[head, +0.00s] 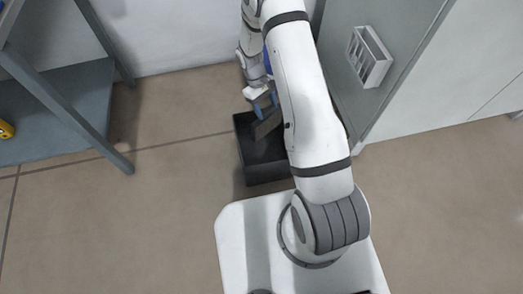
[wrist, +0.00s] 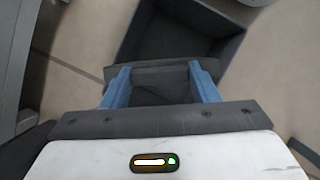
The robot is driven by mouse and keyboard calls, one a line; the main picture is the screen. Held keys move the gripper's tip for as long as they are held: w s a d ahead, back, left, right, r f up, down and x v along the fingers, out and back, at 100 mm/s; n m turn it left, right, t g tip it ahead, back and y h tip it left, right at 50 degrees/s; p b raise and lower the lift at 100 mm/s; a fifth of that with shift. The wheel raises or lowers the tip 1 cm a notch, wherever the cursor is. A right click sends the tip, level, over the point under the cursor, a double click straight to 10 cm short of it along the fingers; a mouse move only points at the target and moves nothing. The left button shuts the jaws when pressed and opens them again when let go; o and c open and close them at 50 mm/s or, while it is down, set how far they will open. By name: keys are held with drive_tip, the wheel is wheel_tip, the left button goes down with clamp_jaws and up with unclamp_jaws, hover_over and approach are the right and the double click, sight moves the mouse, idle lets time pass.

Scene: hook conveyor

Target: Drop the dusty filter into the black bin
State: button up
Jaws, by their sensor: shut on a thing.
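The black bin (head: 263,178) stands open on the floor in front of my base, partly hidden by my arm in the head view. My gripper (head: 264,106) points down over the bin's far part. Its blue fingers are shut on the dusty filter (head: 268,124), a dark grey slab that hangs tilted. In the wrist view my gripper (wrist: 160,82) has the filter (wrist: 150,72) between its fingertips. The bin (wrist: 225,50) shows just beyond it in that view. I cannot tell whether the filter touches the bin.
A grey cabinet (head: 350,100) with a white slotted part (head: 370,57) on its face stands close to the right of the bin. A grey-blue shelf unit (head: 60,130) with a yellow object (head: 6,130) is at left. Floor between shelf and bin is clear.

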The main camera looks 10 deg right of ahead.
sight(266, 117)
drive_tip(key=shift+f+b, duration=2.1)
drive_tip(key=shift+f, duration=0.85)
drive_tip(key=o, duration=1.3)
drive_tip(key=shift+o, duration=0.2)
drive_tip(key=shift+r, duration=0.1)
drive_tip(key=p+v, duration=0.3)
drive_tip(key=v, duration=0.4)
drive_tip(key=shift+r, duration=0.35)
drive_tip(key=shift+a, duration=0.15)
